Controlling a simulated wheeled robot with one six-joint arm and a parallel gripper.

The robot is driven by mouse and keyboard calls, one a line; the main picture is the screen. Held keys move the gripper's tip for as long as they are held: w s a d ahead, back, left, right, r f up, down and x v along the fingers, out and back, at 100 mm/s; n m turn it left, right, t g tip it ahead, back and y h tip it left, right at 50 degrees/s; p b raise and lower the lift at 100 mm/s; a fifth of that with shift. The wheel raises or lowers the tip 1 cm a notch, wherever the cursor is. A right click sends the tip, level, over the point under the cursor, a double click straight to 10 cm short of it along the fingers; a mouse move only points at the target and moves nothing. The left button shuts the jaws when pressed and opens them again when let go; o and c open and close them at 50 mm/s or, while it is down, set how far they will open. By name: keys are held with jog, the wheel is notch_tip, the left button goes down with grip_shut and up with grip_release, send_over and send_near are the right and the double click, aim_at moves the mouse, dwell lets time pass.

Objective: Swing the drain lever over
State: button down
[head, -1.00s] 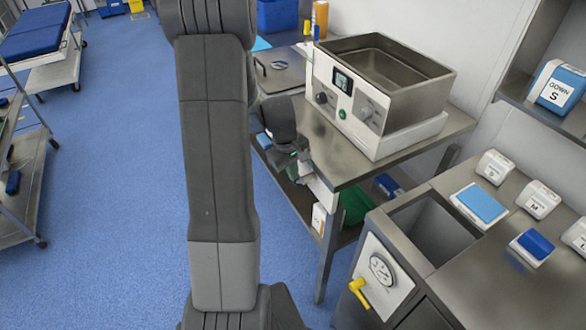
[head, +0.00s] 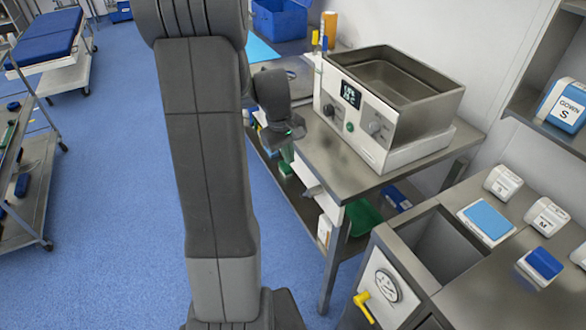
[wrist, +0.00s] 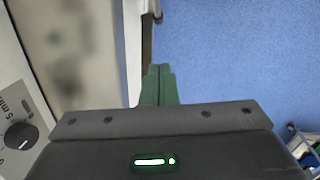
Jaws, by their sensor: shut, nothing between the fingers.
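A yellow lever (head: 363,306) sits below a round dial on the front panel of the basin cabinet, low in the head view. A small yellow-topped upright piece (head: 316,39) stands at the left corner of the steel bath unit (head: 350,115). I cannot tell which is the drain lever. My gripper is left of the bath unit's front panel, by the table edge. Its green fingers (wrist: 158,84) are together and empty in the wrist view. The bath's black knob (wrist: 20,135) shows left of them. No lever shows clearly in the wrist view.
The bath unit stands on a steel table (head: 345,178) with a shelf below holding boxes. An orange bottle (head: 329,28) stands behind it. Labelled packs (head: 503,182) lie on the right counter. Blue floor (head: 110,200) is clear at left.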

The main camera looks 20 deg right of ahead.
notch_tip(320, 180, up, 3)
jog(key=m+t+y+p, duration=0.1)
jog(key=m+t+p, duration=0.1)
jog(key=p, duration=0.6)
send_over(302, 193)
notch_tip(302, 193, down, 10)
jog(key=shift+w+a+r, duration=0.1)
jog(key=shift+w, duration=0.05)
jog(key=shift+f, duration=0.6)
jog(key=shift+f, duration=0.15)
